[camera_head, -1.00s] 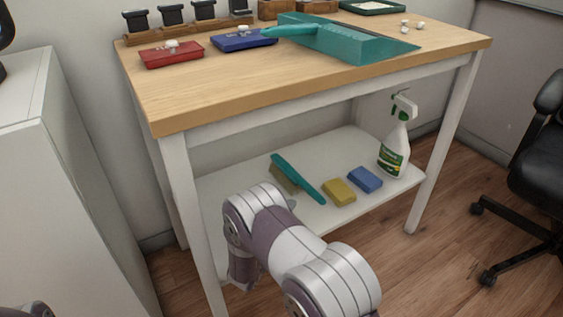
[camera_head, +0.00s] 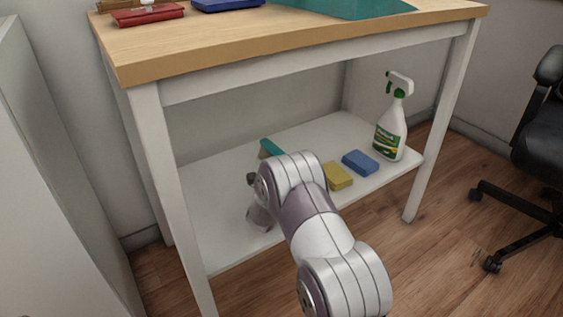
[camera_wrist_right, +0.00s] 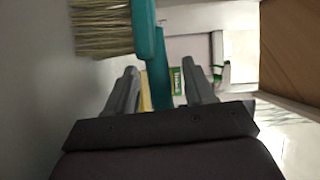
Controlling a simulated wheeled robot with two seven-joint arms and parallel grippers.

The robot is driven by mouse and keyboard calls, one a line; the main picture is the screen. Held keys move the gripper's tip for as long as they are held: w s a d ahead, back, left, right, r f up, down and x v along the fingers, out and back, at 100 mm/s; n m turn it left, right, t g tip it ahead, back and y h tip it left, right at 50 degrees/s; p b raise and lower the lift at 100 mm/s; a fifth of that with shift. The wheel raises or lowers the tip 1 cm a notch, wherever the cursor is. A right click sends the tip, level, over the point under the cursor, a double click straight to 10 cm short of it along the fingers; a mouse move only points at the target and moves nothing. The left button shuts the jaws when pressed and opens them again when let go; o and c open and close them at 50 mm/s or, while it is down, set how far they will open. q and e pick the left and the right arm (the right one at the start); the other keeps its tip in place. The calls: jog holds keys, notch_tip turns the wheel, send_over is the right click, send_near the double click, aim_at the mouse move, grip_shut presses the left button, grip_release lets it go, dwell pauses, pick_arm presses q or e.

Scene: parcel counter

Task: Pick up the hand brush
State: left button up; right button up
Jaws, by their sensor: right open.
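The hand brush lies on the lower shelf; in the head view only a bit of its teal body (camera_head: 270,147) shows behind my right arm. In the right wrist view the brush (camera_wrist_right: 148,38) is ahead, with pale bristles at upper left and its teal handle running down between the fingers. My right gripper (camera_wrist_right: 165,82) is open, its two grey fingers apart on either side of the handle. I cannot tell whether a finger touches it. My left gripper is not in view.
On the lower shelf (camera_head: 235,240), a yellow sponge (camera_head: 338,176), a blue sponge (camera_head: 360,162) and a spray bottle (camera_head: 391,125) stand right of the brush. The wooden counter top (camera_head: 250,45) is above, with white table legs at the sides. A black chair (camera_head: 540,150) is at the right.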

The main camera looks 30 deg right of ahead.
grip_shut()
jog(key=shift+r, duration=0.1)
